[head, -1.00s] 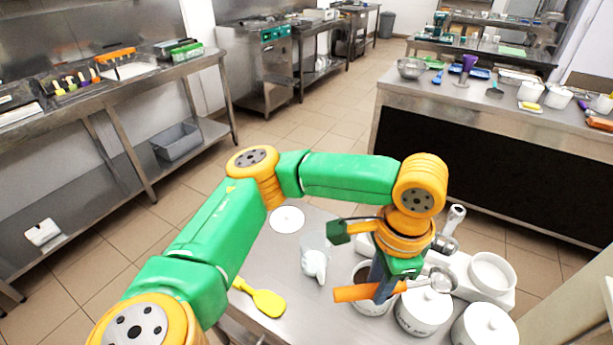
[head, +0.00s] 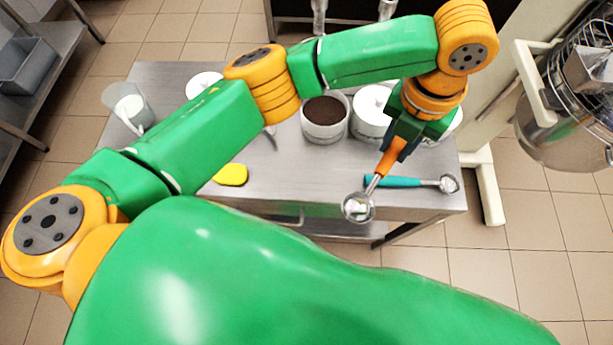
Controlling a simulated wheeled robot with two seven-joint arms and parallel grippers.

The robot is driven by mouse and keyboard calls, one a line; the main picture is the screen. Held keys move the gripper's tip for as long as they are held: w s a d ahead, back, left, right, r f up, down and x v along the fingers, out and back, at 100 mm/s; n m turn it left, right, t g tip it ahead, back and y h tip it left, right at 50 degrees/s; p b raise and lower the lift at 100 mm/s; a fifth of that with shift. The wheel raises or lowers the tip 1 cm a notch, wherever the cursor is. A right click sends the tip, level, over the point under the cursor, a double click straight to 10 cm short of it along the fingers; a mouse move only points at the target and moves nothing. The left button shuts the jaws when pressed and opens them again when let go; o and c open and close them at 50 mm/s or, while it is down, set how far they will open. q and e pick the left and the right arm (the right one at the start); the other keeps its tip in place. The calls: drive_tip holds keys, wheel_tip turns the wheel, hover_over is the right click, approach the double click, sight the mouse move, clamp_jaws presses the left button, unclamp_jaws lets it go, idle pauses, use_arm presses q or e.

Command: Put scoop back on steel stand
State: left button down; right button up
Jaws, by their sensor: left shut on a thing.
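My left gripper (head: 396,147) is shut on a scoop with an orange handle (head: 388,158). The scoop's round metal bowl (head: 352,213) points down and left, near the table's front edge, with something whitish showing in it. A second scoop with a teal handle (head: 405,182) lies on the steel table just right of the held one. No steel stand can be made out for certain. Two upright metal pieces (head: 319,16) are cut off by the top edge, and I cannot tell what they belong to. My right gripper is out of view.
A mixer-like machine (head: 572,110) stands at the right. My green arm covers much of the foreground.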

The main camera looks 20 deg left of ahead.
use_arm(q)
drive_tip(key=shift+s+d+f+m, duration=0.25)
drive_tip(key=shift+d+m, duration=0.3)
drive_tip(key=shift+m, duration=0.35)
drive_tip(key=m+p, duration=0.1)
drive_tip(key=p, duration=0.2)
hover_over(316, 171)
drive_tip(key=f, duration=0.9)
drive_tip(key=shift+d+f, duration=0.1)
drive_tip(key=shift+d, duration=0.25)
drive_tip(key=f, duration=0.4)
drive_tip(key=shift+a+p, duration=0.3)
drive_tip(key=shift+p, duration=0.1)
drive_tip(key=c, duration=1.1)
unclamp_jaws()
drive_tip(key=shift+f, duration=0.15)
drive_tip(key=o, duration=0.4)
